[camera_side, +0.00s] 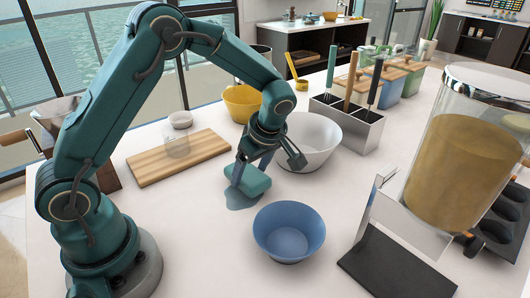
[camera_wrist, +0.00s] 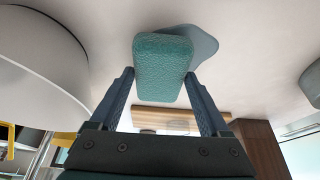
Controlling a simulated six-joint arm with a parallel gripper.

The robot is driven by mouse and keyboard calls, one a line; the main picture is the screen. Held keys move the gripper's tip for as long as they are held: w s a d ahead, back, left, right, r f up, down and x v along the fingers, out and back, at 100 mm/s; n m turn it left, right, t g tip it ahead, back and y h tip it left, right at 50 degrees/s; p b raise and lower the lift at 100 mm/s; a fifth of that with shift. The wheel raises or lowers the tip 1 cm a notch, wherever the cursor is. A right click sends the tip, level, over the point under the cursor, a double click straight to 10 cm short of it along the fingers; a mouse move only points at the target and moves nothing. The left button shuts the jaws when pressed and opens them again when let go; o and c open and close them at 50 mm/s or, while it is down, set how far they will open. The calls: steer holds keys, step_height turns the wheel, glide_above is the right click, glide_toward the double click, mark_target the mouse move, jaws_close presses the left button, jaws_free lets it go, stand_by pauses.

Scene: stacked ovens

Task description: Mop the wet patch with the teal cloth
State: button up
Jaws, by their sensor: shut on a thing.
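The teal cloth (camera_side: 252,182), a thick rounded block, is low over the white counter in the side view. It also shows between my fingers in the wrist view (camera_wrist: 163,66). My gripper (camera_side: 252,173) points down and is shut on the cloth; its fingers also show in the wrist view (camera_wrist: 160,76). The wet patch (camera_side: 238,200) is a blue-grey film on the counter, in front of and partly under the cloth. In the wrist view the patch (camera_wrist: 205,44) shows beyond the cloth's upper right side. The cloth hides part of it. I cannot tell whether the cloth touches the counter.
A blue bowl (camera_side: 289,232) stands close in front of the patch. A white bowl (camera_side: 313,141) is close behind my gripper. A wooden board (camera_side: 180,157) with a glass jar lies to the left. A utensil holder (camera_side: 346,126) and yellow bowl (camera_side: 241,103) stand farther back.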

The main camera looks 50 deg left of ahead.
mark_target(263, 179)
steer(key=shift+s+d, duration=0.2)
steer(key=shift+s, duration=1.5)
steer(key=shift+s+d, duration=0.15)
steer(key=shift+s, duration=1.55)
steer(key=shift+w+d, duration=0.25)
steer(key=shift+w, duration=1.75)
steer(key=shift+w+d, duration=0.2)
steer(key=shift+w, duration=1.8)
steer(key=shift+s+d, duration=0.2)
steer(key=shift+s, duration=1.75)
steer(key=shift+s+d, duration=0.2)
steer(key=shift+s, duration=1.7)
steer(key=w, duration=0.7)
steer(key=shift+w+d, duration=0.2)
steer(key=shift+d, duration=0.2)
steer(key=shift+w+r, duration=0.2)
steer(key=shift+w, duration=0.05)
steer(key=shift+r, duration=3.15)
